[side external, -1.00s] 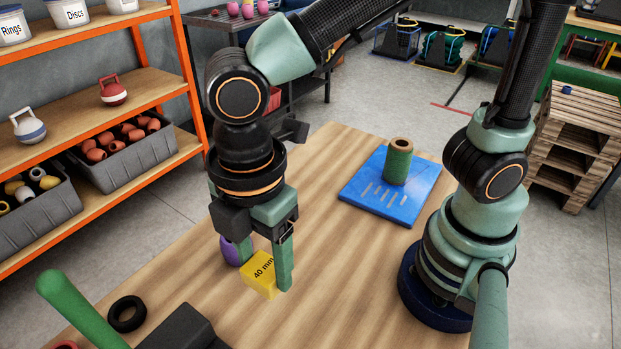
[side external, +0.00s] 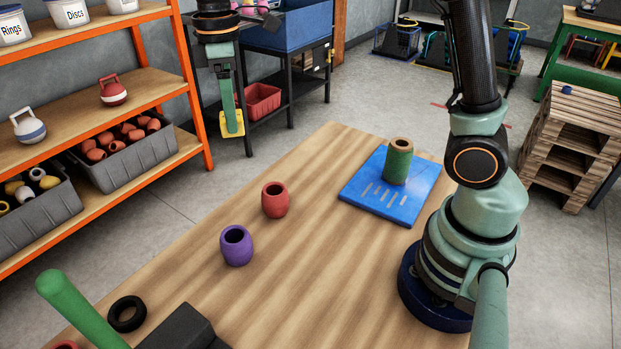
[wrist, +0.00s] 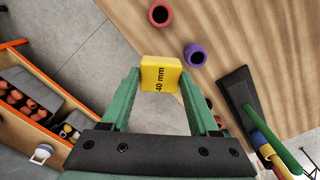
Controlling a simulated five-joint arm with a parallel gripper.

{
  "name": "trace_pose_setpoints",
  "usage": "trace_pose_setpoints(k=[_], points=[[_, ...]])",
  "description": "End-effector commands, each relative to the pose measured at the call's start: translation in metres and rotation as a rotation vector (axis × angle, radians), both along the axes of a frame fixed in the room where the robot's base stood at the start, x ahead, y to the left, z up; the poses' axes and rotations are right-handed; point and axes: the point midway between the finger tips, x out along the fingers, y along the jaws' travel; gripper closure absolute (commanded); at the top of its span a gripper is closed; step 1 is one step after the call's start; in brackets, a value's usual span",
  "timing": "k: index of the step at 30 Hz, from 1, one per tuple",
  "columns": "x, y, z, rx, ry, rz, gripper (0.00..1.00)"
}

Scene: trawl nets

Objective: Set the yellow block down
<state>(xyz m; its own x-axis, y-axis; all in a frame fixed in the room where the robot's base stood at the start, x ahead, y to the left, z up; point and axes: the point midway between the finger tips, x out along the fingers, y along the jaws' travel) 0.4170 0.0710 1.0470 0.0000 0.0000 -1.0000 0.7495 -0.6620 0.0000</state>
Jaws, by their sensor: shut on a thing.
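The yellow block (wrist: 160,75), marked "40 mm", is held between the two green fingers of my gripper (wrist: 158,85) in the wrist view. In the side view the yellow block (side external: 232,124) hangs at the lower end of my gripper (side external: 231,115), high up and toward the back left. It is raised in the air, apart from the tabletop (side external: 310,270). My gripper is shut on it. In the wrist view grey floor shows behind the block, just off the table's edge.
A red barrel-shaped piece (side external: 275,200) and a purple one (side external: 237,246) stand on the table. A blue plate (side external: 365,200) holds a green cylinder (side external: 398,162) at the back right. A black ring (side external: 127,314) lies front left. The table's middle is clear.

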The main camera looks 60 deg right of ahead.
Motion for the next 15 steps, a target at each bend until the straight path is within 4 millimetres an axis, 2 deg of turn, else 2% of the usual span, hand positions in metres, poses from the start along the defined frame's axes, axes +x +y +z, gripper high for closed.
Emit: trace_pose_setpoints(k=[1, 7, 11, 15], points=[[0.013, -0.026, -0.001, 0.0, 0.0, -0.067, 0.95], [0.042, -0.121, -0.003, 0.0, 0.0, -0.285, 0.95], [0.048, -0.185, -0.005, 0.001, 0.001, -0.422, 0.95], [0.044, -0.254, -0.009, 0.0, 0.001, -0.565, 0.95]])
